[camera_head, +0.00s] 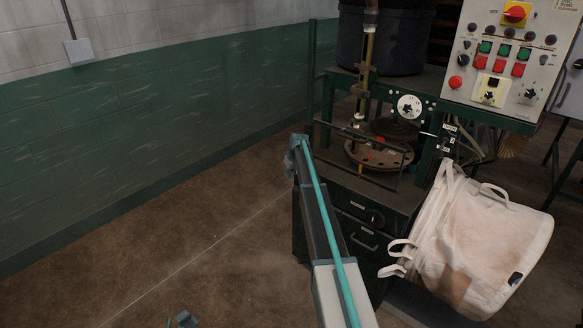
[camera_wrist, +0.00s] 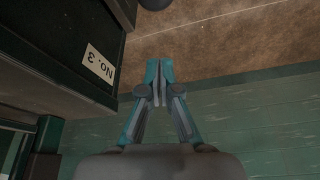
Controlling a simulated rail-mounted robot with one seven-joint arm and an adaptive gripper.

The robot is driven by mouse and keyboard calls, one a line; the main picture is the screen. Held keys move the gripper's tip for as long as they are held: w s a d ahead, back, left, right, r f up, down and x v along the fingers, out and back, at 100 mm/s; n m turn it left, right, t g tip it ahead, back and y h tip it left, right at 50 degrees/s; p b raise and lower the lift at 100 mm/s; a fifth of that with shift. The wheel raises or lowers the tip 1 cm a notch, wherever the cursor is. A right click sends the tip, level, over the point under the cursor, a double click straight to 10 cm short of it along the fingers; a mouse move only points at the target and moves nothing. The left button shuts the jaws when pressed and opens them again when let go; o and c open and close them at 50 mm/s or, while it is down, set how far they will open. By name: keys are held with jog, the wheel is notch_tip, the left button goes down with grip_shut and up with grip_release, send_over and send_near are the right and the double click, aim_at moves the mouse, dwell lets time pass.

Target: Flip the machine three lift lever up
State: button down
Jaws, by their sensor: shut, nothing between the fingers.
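A dark green machine (camera_head: 345,195) stands right of centre in the head view, with a white dial (camera_head: 409,106) and small labels (camera_head: 448,128) with thin levers beside them on its right post. I cannot read which lever is the lift lever. A white plate reading "NO. 3" (camera_wrist: 98,65) shows upside down on the dark machine body in the wrist view. My gripper (camera_wrist: 158,68) is shut and empty in the wrist view, to the right of that body and apart from it. In the head view my arm reaches to the machine's left side; the fingers cannot be made out there.
A white bulk bag (camera_head: 485,245) hangs at the machine's right front. A control panel (camera_head: 508,55) with coloured buttons is above it. A round plate (camera_head: 370,158) sits in the machine's frame.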

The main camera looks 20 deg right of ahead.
jog(key=shift+s+d+f+p, duration=0.15)
jog(key=shift+s+f+p, duration=0.25)
jog(key=shift+s+f, duration=0.35)
jog(key=shift+s+d+f+p, duration=0.1)
jog(key=shift+s+f+p, duration=0.25)
jog(key=shift+s+f, duration=0.4)
jog(key=shift+r, duration=0.1)
jog(key=shift+s+a, duration=0.1)
jog(key=shift+a, duration=0.05)
